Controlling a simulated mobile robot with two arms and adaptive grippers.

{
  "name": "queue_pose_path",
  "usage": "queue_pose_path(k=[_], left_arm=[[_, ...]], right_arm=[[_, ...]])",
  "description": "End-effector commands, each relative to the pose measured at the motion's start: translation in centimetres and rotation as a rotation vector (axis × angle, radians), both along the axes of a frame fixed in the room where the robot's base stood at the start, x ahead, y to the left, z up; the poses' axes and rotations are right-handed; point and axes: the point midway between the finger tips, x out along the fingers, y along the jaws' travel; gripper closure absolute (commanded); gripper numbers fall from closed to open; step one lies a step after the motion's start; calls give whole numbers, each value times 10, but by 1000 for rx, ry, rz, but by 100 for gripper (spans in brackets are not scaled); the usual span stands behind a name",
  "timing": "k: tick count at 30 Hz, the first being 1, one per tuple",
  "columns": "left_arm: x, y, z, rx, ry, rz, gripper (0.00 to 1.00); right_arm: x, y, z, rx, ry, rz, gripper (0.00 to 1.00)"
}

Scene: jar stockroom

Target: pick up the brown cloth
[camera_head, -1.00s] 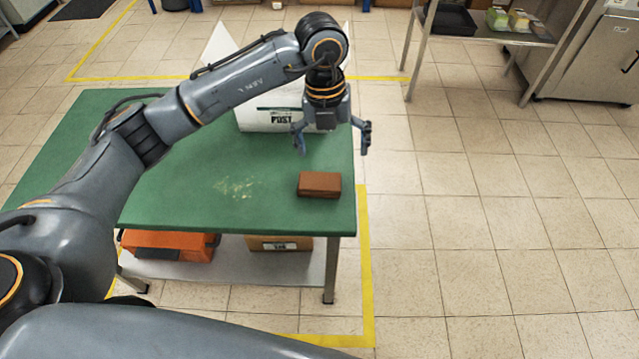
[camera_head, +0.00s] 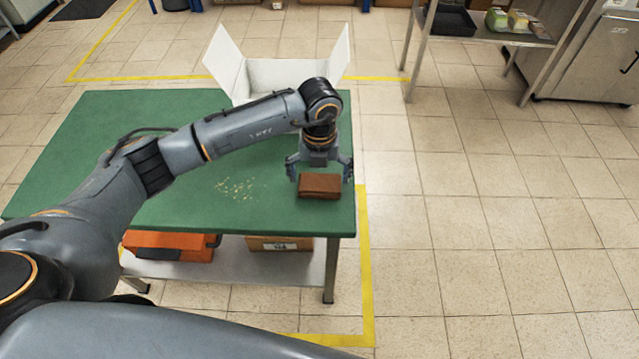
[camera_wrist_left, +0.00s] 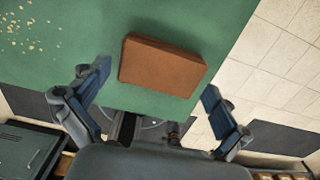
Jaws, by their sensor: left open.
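The brown cloth (camera_head: 320,187) is a folded, block-like bundle lying on the green table (camera_head: 180,205) near its front right corner. It also shows in the left wrist view (camera_wrist_left: 162,66), lying flat on the green top. My left gripper (camera_head: 320,175) is open and above the cloth, its fingers spread to either side of it in the head view. In the left wrist view the open fingers (camera_wrist_left: 152,100) stand left and right of the cloth, with the cloth apart from both. My right gripper is not in view.
Pale crumbs (camera_head: 236,188) lie on the table left of the cloth. An open white box (camera_head: 285,75) stands at the table's back edge. An orange case (camera_head: 170,245) and a cardboard box (camera_head: 280,243) sit on the lower shelf. Floor at right is clear.

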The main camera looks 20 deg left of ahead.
Motion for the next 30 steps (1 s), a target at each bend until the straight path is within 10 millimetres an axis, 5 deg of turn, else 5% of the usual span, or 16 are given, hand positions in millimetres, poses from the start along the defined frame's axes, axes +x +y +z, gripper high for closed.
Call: queue_pose_path(k=[12,18,30], left_arm=[[0,-1,-19,-1,0,-1,0],[0,-1,-19,-1,0,-1,41],[0,-1,-14,-1,-2,0,47]], right_arm=[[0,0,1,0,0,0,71],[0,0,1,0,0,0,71],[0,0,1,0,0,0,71]])
